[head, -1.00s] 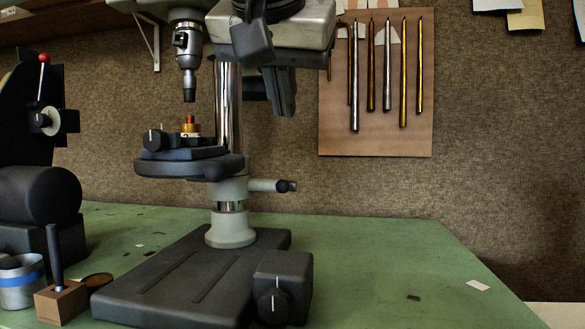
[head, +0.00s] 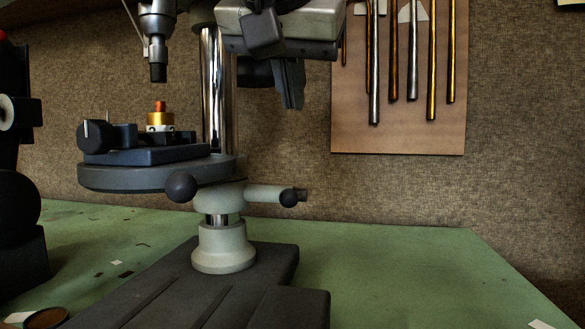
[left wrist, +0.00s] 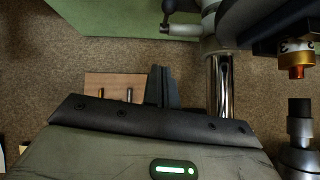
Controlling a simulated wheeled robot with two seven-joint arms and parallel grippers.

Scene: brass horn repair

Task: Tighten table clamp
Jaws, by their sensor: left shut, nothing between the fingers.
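A drill press stands on the green bench. Below its round work table (head: 150,178) is a pale grey collar (head: 220,196) around the chrome column (head: 216,95). A pale clamp lever (head: 262,194) sticks out to the right from the collar, with a dark knob (head: 290,198) at its end. The lever also shows in the left wrist view (left wrist: 184,29), where the picture is upside down. My left gripper (head: 291,105) hangs fingers down, right of the column and above the lever, apart from it. Its fingers (left wrist: 161,70) are shut and empty. My right gripper is not in view.
A black ball knob (head: 181,187) sits at the table's front edge. A vise with a brass piece (head: 160,121) is on the table under the drill chuck (head: 158,70). A board (head: 400,138) with metal rods hangs behind. The bench (head: 400,270) right of the base is mostly clear.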

